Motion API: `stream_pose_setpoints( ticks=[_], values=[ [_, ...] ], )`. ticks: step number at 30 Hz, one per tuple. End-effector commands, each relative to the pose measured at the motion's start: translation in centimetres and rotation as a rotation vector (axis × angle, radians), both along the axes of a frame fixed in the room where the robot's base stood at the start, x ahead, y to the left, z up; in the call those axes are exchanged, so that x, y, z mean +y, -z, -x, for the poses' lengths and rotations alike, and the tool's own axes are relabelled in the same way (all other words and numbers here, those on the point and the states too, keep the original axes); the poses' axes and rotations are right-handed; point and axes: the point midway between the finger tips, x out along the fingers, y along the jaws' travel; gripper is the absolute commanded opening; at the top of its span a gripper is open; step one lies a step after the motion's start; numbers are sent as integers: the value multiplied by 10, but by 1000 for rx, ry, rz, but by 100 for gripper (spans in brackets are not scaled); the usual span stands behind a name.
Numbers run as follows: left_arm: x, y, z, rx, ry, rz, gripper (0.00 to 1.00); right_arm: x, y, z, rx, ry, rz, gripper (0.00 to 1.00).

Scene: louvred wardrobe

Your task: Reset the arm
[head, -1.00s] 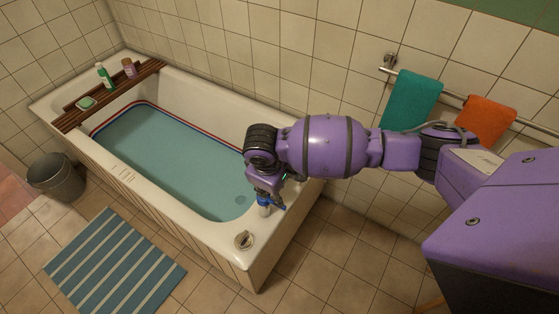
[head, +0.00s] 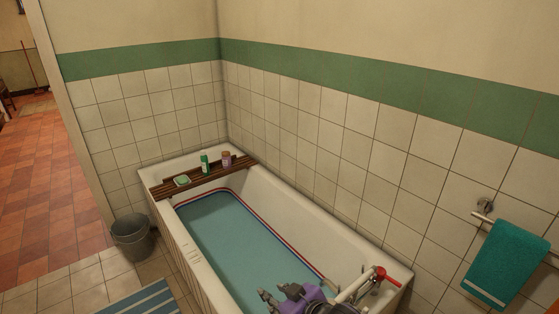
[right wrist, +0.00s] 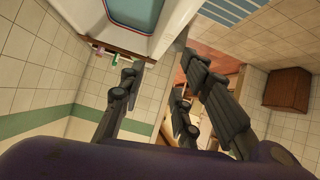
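My right gripper (head: 277,297) shows at the bottom edge of the head view, in front of the water-filled bathtub (head: 275,195). Only its dark fingers and part of the purple wrist are in frame. My left gripper is not in view.
A wooden rack (head: 212,175) with bottles and a green soap dish crosses the tub's far end. A grey bucket (head: 132,238) and a striped mat (head: 142,302) lie left of the tub. A teal towel (head: 508,262) hangs at right. A doorway opens at left.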

Motion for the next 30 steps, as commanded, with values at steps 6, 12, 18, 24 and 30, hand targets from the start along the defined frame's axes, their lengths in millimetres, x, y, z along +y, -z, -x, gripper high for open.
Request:
stream_pose_setpoints(
  ticks=[6, 12, 18, 24, 30],
  values=[
    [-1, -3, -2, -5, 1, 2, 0, -54, 33, 52, -58, 217, -125, 30],
    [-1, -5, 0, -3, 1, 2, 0, -135, 85, 137, -9, 459, -111, 30],
    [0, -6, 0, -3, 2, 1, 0, -190, 135, 240, 142, 648, -60, 30],
    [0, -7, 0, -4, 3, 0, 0, -200, 156, 297, 231, 707, -41, 30],
    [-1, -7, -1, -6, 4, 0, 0, -201, 159, 304, 243, 709, -37, 30]
  ],
)
